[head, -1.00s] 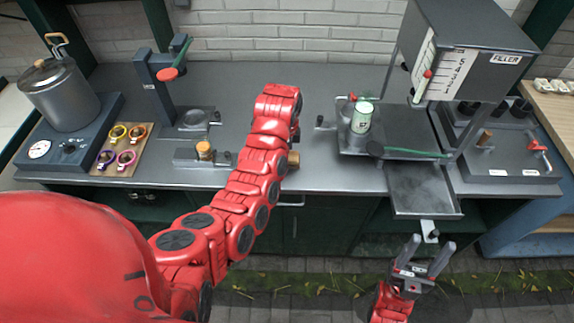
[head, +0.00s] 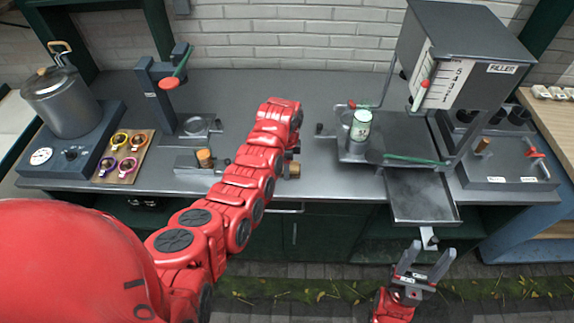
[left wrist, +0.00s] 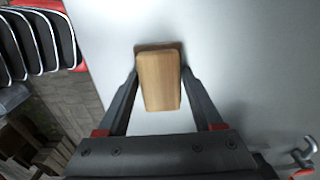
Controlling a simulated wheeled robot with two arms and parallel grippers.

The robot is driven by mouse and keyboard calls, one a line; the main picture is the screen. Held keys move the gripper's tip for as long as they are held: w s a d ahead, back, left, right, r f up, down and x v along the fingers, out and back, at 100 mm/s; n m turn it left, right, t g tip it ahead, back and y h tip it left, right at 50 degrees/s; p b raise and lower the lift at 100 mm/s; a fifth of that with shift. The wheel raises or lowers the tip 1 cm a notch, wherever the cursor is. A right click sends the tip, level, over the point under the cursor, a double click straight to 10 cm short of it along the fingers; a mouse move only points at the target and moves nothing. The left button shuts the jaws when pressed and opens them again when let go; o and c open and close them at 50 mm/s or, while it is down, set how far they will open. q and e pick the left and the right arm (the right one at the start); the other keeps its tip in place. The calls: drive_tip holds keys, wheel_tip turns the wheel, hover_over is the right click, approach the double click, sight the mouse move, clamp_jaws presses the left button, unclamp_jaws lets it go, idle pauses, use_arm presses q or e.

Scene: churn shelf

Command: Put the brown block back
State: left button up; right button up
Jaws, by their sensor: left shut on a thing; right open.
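The brown block (left wrist: 158,82) is a plain wooden piece with rounded edges. In the left wrist view it sits between the two dark fingers of my left gripper (left wrist: 160,74), which is shut on it above a plain grey surface. In the head view my left arm hides most of that gripper; a small brown end (head: 294,169) shows just right of the arm, near the counter's front edge. My right gripper (head: 427,257) is open and empty, low in front of the counter, below the grey tray.
A fixture with a wooden plug (head: 205,158) stands left of my left arm. The filler machine (head: 465,55) with a can (head: 361,126) stands right. Counter (head: 240,92) behind the arm is clear.

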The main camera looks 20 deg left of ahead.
use_arm(q)
drive_tip(key=o, duration=1.3)
drive_tip(key=shift+r, duration=0.6)
wheel_tip(320, 180, up, 6)
drive_tip(key=shift+a+f+b, duration=0.1)
drive_tip(key=shift+f+b, duration=0.05)
drive_tip(key=shift+b, duration=0.7)
drive_tip(key=shift+r+p, duration=1.5)
drive_tip(key=shift+r, duration=1.15)
drive_tip(key=shift+s, duration=0.1)
